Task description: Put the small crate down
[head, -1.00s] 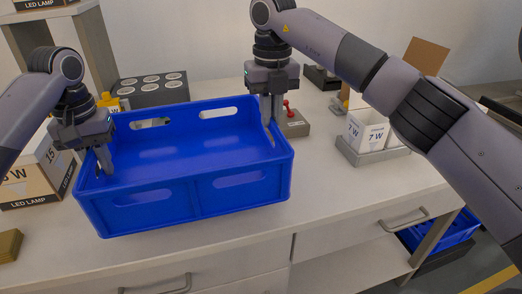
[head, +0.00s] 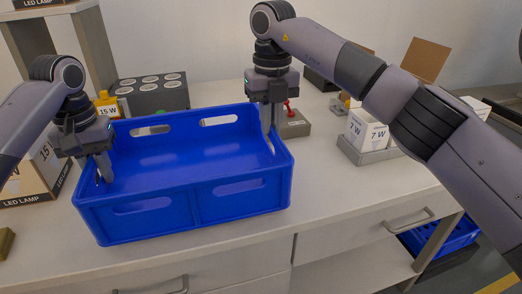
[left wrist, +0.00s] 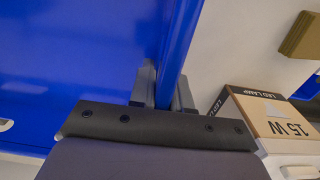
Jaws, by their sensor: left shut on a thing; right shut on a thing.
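The small crate (head: 240,208) is blue, open-topped and looks empty and roughly level, over the front part of the white worktop. My left gripper (head: 104,168) is shut on its left wall. My right gripper (head: 268,122) is shut on its right wall. In the left wrist view, the crate wall (left wrist: 184,35) runs between the fingers of the left gripper (left wrist: 164,90). The crate's underside is hidden, so I cannot tell whether it touches the worktop.
An LED lamp box (head: 38,172) stands close left of the crate. A dark box with round tops (head: 152,92) stands behind it. A device with a red knob (head: 292,122) and a grey tray of white boxes (head: 368,152) are to the right. The worktop (head: 335,195) is clear right of the crate.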

